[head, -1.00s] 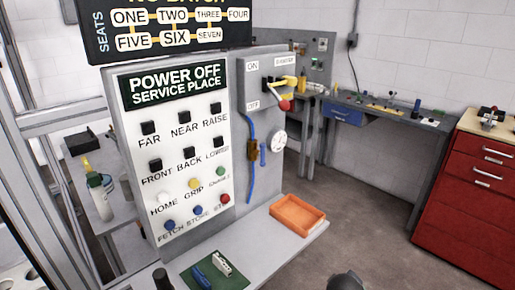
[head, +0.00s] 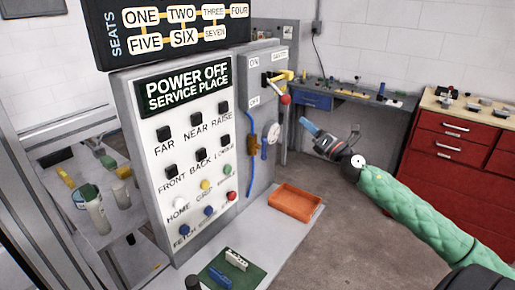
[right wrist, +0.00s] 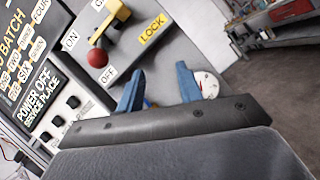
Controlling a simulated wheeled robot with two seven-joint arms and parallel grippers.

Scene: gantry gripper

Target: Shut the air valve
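The air valve is a small brass-coloured body (head: 252,145) on a blue air line (head: 250,172) on the grey side panel. A short blue handle (head: 264,151) stands roughly upright beside it, about parallel to the line. My right gripper (head: 309,127) is in front of the panel, right of the valve and apart from it, with its fingers toward the panel. In the right wrist view its two blue fingers (right wrist: 158,86) are spread with nothing held between them. The valve is mostly hidden there behind the fingers and gripper body. My left gripper is not in view.
A white round gauge (head: 272,132) sits beside the valve. Above is a yellow lever with a red knob (head: 285,99), near ON, OFF and LOCK labels. An orange tray (head: 296,203) lies on the ledge below. The button panel (head: 185,150) faces left of the valve.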

